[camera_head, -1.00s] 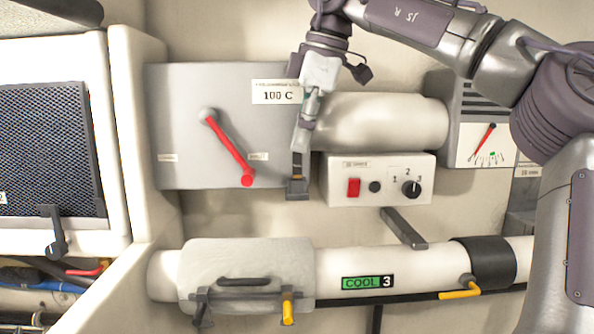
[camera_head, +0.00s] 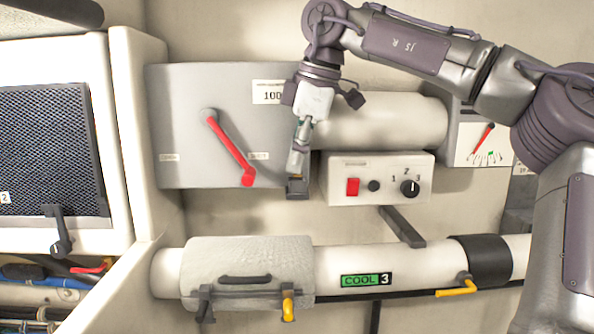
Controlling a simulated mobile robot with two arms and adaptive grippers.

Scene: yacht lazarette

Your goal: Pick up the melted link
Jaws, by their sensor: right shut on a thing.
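My right gripper (camera_head: 297,175) points down in front of the right edge of the grey box. It is shut on the melted link (camera_head: 297,178), a small dark piece with a bit of orange, mostly hidden by the fingers. The link's lower end is at a small dark holder (camera_head: 298,192); I cannot tell whether it still sits in it. My left gripper is not in view.
The grey box (camera_head: 180,110) has a red lever (camera_head: 228,148) close left of the gripper. A control box with a red switch (camera_head: 353,187) is close right. A padded, clamped cover (camera_head: 250,265) on a white pipe lies below. A gauge (camera_head: 484,150) is at the right.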

